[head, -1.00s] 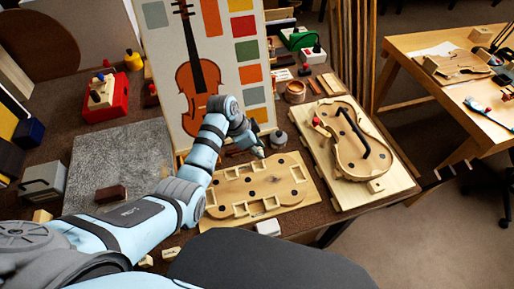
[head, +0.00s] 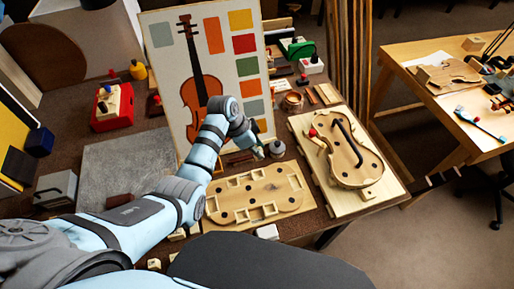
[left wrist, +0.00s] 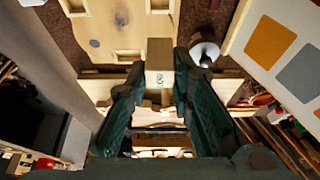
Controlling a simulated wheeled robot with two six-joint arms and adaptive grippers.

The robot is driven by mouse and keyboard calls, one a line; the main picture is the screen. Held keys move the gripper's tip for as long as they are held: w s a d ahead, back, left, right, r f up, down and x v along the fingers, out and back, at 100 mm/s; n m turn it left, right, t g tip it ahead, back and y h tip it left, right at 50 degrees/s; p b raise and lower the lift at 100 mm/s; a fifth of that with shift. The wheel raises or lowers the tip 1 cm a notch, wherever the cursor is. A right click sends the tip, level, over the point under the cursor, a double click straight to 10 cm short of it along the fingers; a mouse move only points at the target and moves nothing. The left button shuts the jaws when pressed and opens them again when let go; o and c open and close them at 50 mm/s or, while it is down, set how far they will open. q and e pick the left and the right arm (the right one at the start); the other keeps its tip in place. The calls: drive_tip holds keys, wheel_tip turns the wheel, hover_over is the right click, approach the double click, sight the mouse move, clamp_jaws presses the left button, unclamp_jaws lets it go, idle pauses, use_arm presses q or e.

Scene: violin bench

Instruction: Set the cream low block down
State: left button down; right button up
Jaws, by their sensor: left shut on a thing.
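My left gripper (head: 258,152) is over the far edge of the wooden board with slots (head: 240,207), just left of a small grey round piece (head: 278,147). In the left wrist view, my left gripper (left wrist: 163,100) is shut on the cream low block (left wrist: 159,58), which has dark lettering on its face. The block points toward the slotted board (left wrist: 100,30); I cannot tell whether it touches anything. In the head view the block is too small to make out. My right gripper is not in view.
A violin-shaped form (head: 352,160) lies on a pale board at the right. A violin poster (head: 165,85) stands behind my gripper. A grey mat (head: 120,165) and a red box (head: 112,115) are at the left. Small pale blocks (head: 267,231) lie along the near edge.

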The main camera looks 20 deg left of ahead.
use_arm(q)
drive_tip(key=shift+r, duration=0.6)
drive_tip(key=shift+f, duration=0.1)
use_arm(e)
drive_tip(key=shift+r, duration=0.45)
use_arm(q)
drive_tip(key=shift+f, duration=0.1)
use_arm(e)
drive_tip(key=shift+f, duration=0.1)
